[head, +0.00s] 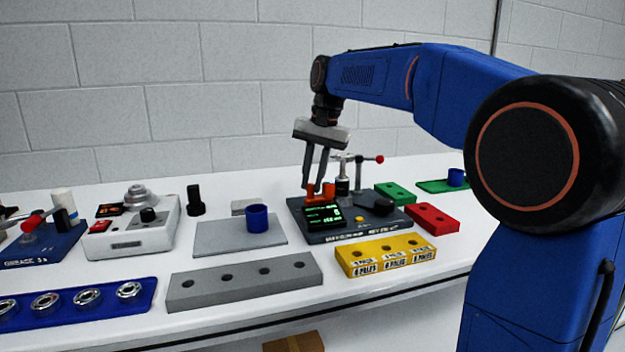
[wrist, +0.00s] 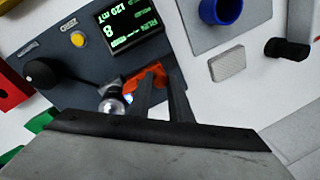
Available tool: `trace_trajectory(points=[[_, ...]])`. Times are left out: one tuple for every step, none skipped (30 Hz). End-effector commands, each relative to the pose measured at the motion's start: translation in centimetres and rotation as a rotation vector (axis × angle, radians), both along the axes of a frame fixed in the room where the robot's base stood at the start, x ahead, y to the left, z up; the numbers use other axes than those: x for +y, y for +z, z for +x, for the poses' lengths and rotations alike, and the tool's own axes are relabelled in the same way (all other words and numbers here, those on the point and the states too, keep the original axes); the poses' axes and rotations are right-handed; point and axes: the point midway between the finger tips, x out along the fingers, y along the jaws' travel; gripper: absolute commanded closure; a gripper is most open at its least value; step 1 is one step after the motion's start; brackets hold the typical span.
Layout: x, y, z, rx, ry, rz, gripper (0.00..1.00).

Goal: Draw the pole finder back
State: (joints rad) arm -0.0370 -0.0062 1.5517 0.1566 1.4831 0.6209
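A dark instrument base (head: 345,239) stands on the bench with a lit green-on-black display (head: 323,214), a yellow button and a black knob. An orange part (head: 329,189), seemingly the pole finder, sits behind the display; it also shows in the wrist view (wrist: 130,86). My gripper (head: 313,189) points down at it, its fingertips low against the orange part. In the wrist view my gripper (wrist: 162,76) has its two fingers a little apart, with orange between and left of the tips. Whether they press on it cannot be told. The fingers hide some of it.
A post with a red-tipped lever (head: 379,160) stands close right of my gripper. A grey plate with a blue cup (head: 258,218) lies left. Yellow (head: 386,256), red (head: 432,219) and green (head: 396,194) blocks lie around the right side. A grey holed block (head: 245,284) lies in front.

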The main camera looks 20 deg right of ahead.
Motion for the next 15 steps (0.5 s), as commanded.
trace_trajectory(points=[[0.0, 0.0, 0.0, 0.000, 0.000, 0.000, 0.98], [0.0, 0.0, 0.0, 0.000, 0.000, 0.000, 1.00], [0.0, 0.0, 0.0, 0.000, 0.000, 0.000, 1.00], [0.0, 0.0, 0.0, 0.000, 0.000, 0.000, 1.00], [0.0, 0.0, 0.0, 0.000, 0.000, 0.000, 1.00], [0.0, 0.0, 0.0, 0.000, 0.000, 0.000, 1.00], [0.1, 0.0, 0.0, 0.000, 0.000, 0.000, 1.00], [0.2, 0.0, 0.0, 0.000, 0.000, 0.000, 1.00], [0.4, 0.0, 0.0, 0.000, 0.001, 0.000, 1.00], [0.7, 0.0, 0.0, 0.000, 0.001, 0.000, 1.00], [0.9, 0.0, 0.0, 0.000, 0.001, 0.000, 1.00], [1.4, 0.0, 0.0, 0.000, 0.002, 0.000, 1.00], [1.7, 0.0, 0.0, 0.000, 0.003, 0.000, 1.00], [2.1, 0.0, 0.0, -0.001, 0.003, 0.001, 1.00], [2.6, 0.0, 0.0, -0.001, 0.003, 0.001, 1.00]])
